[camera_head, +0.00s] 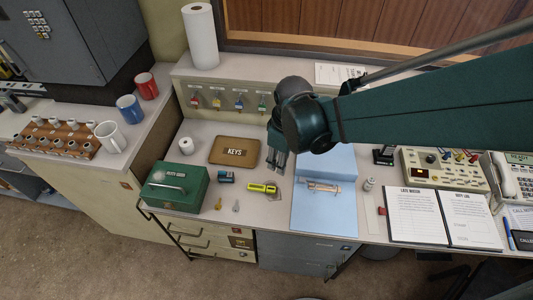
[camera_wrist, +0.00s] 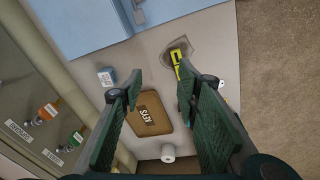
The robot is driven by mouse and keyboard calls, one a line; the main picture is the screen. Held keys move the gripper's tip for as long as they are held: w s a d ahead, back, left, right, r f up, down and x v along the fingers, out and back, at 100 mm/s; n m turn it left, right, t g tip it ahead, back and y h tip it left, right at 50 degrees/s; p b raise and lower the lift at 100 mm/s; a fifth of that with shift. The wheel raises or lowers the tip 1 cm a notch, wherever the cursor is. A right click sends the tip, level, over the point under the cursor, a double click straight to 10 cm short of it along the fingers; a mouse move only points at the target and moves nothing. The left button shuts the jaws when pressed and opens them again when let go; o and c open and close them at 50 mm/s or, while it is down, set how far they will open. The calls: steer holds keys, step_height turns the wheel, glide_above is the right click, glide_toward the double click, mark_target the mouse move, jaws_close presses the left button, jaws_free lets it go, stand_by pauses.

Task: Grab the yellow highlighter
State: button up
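The yellow highlighter (camera_head: 262,187) lies flat on the desk in the head view, left of the blue folder (camera_head: 310,215). In the wrist view the highlighter (camera_wrist: 176,62) shows just beyond the tip of the right finger, partly hidden by it. My gripper (camera_head: 278,162) points down above the desk, behind the highlighter in the head view. In the wrist view my gripper (camera_wrist: 160,80) has its two green fingers spread wide with nothing between them. I cannot tell its exact height above the desk.
A brown KEYS board (camera_head: 235,151) and a small teal item (camera_head: 226,177) lie left of the highlighter. A green cash box (camera_head: 174,187) stands farther left. Small keys (camera_head: 236,205) lie in front. A small blue-and-white item (camera_wrist: 107,77) sits near the left finger.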

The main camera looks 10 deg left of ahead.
mark_target(259, 187)
steer(key=a+f+n, duration=0.1)
steer(key=a+f, duration=0.1)
steer(key=s+a+f+n+g, duration=0.1)
steer(key=a+f, duration=0.2)
steer(key=a+f+n, duration=0.2)
steer(key=a, duration=0.1)
steer(key=shift+s+f+h+p, duration=0.2)
steer(key=shift+s+h+p, duration=0.1)
steer(key=shift+h+p, duration=0.1)
steer(key=shift+f, duration=0.1)
steer(key=shift+f+b, duration=0.3)
steer(key=shift+f, duration=0.9)
steer(key=shift+d+f+b, duration=0.15)
steer(key=shift+f+b, duration=0.3)
steer(key=shift+f, duration=0.85)
steer(key=shift+d+f+b, duration=0.1)
steer(key=shift+f+b, duration=0.3)
steer(key=shift+f, duration=0.9)
steer(key=c, duration=0.7)
